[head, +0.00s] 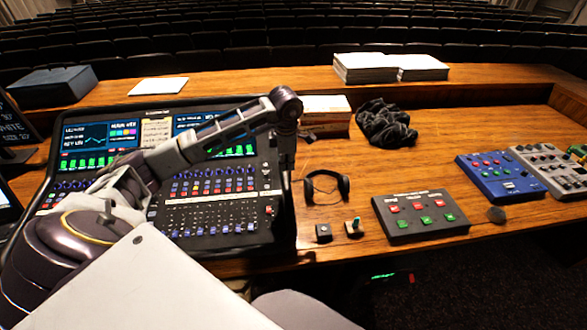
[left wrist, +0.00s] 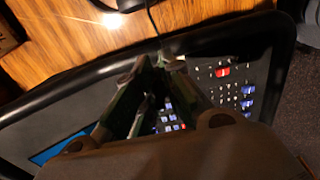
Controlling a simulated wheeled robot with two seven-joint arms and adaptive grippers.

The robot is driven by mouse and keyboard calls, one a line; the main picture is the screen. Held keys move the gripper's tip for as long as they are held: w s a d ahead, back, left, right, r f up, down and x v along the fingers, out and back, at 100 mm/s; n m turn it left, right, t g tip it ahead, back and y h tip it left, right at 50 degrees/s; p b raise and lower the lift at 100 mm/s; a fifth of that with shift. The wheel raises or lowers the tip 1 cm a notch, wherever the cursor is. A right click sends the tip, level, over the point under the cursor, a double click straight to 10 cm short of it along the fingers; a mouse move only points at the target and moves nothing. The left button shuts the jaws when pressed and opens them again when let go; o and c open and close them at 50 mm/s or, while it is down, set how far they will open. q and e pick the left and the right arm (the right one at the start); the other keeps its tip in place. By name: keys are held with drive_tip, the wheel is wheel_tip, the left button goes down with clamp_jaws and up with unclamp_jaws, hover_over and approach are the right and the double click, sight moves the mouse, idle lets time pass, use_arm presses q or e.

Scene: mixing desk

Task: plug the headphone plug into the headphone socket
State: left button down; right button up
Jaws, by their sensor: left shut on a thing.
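My left gripper (head: 285,160) points down over the right edge of the mixing console, left of the black headphones (head: 343,186), which lie on the desk. In the left wrist view its fingertips (left wrist: 162,62) are closed together over the console's edge, with a thin dark cable (left wrist: 152,18) running up to them. The gripper is shut on the headphone plug, mostly hidden between the fingers. A small dark box (head: 323,233) stands on the desk below the headphones; I cannot tell whether it is the headphone socket. My right gripper is not in view.
The mixing console (head: 268,232) fills the desk's left. A small box with an upright teal-tipped part (head: 354,228) stands near the front edge. A button box (head: 420,216) and a blue unit (head: 500,179) are further right. A black cloth-like heap (head: 385,124) lies behind.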

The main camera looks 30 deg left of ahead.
use_arm(q)
drive_tip(key=w+a+r+p, duration=0.1)
drive_tip(key=a+r, duration=0.1)
drive_tip(key=a, duration=0.4)
drive_tip(key=w+a+r+p, duration=0.1)
drive_tip(key=w+a+r, duration=0.1)
drive_tip(key=a, duration=0.3)
drive_tip(key=f+b, duration=0.2)
drive_tip(key=f, duration=0.1)
drive_tip(key=a+f+b, duration=0.1)
drive_tip(key=f+b, duration=0.1)
drive_tip(key=shift+w, duration=0.1)
drive_tip(key=shift+w+f+b, duration=0.1)
drive_tip(key=shift+f+b, duration=0.65)
drive_tip(key=shift+f, duration=0.65)
drive_tip(key=shift+a+f, duration=0.1)
drive_tip(key=shift+f, duration=0.2)
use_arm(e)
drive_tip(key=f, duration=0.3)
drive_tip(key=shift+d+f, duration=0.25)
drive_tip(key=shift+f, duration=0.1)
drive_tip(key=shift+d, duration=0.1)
use_arm(q)
drive_tip(key=shift+f, duration=0.15)
